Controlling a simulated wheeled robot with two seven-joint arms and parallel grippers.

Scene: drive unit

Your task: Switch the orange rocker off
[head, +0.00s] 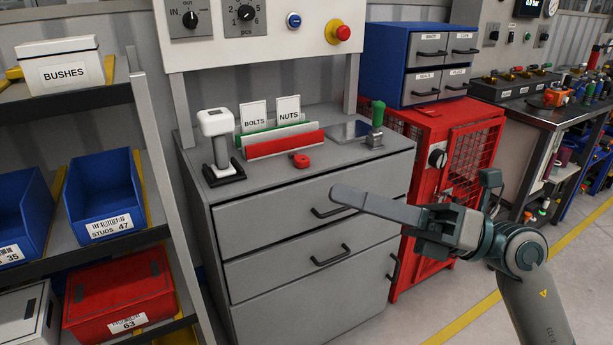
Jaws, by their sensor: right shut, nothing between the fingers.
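I cannot make out an orange rocker for sure in the head view. A control panel (265,45) above the grey cabinet carries two black rotary knobs, a blue button and a red mushroom button on a yellow base (343,33). My right gripper (342,194) comes in from the right and points left. Its fingers are shut and empty, in front of the cabinet's drawers in the picture and apart from the panel. My left gripper is not in view.
Shelves with bins (105,190) stand left. A red mesh cabinet (425,130) with a blue drawer box and a cluttered bench (545,115) stand right. Floor is free at lower right.

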